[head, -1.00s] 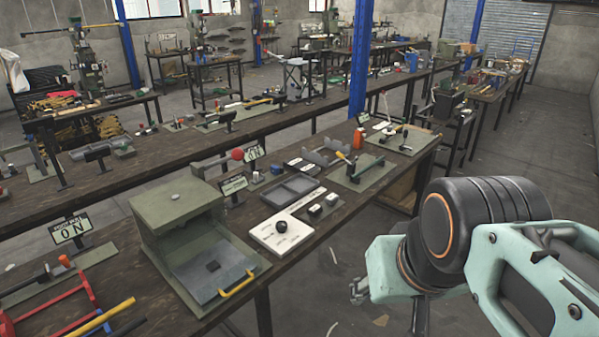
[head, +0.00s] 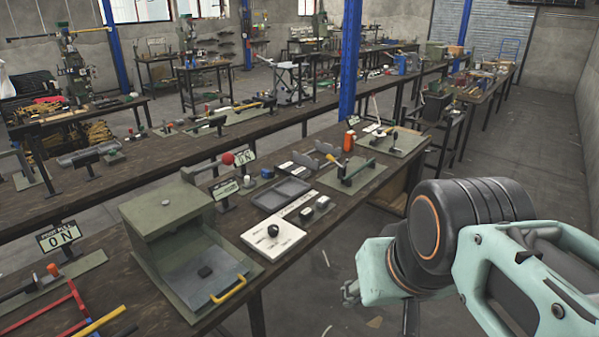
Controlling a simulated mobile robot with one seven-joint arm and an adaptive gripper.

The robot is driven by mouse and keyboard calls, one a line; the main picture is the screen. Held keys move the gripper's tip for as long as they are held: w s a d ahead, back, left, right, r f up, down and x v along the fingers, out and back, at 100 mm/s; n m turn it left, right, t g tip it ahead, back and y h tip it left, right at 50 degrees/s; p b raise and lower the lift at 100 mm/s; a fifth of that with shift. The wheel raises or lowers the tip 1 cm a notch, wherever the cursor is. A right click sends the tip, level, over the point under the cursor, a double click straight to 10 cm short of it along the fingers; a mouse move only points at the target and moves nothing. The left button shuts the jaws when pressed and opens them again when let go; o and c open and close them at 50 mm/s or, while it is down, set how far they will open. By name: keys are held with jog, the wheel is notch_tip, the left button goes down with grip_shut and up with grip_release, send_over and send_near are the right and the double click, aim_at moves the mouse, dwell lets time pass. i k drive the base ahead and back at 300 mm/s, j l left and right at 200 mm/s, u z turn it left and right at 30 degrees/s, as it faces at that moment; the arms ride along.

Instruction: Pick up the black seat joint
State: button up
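Other small dark parts sit further along the bench, so I cannot be sure which one is the seat joint. My gripper (head: 350,292) shows only as a small grey piece beside my teal arm, off the bench's right edge. It is apart from the block and the bench parts. Its fingers are too small and hidden to tell whether they are open.
A white panel with a black knob (head: 273,239), a grey tray (head: 283,193) and a green lever plate (head: 350,175) line the bench (head: 120,290). A yellow handle (head: 230,290) fronts the fixture. Red and yellow bars lie front left.

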aim_at(306, 212)
jog(key=i+l+z, duration=0.1)
jog(key=i+l, duration=0.6)
jog(key=i, duration=0.15)
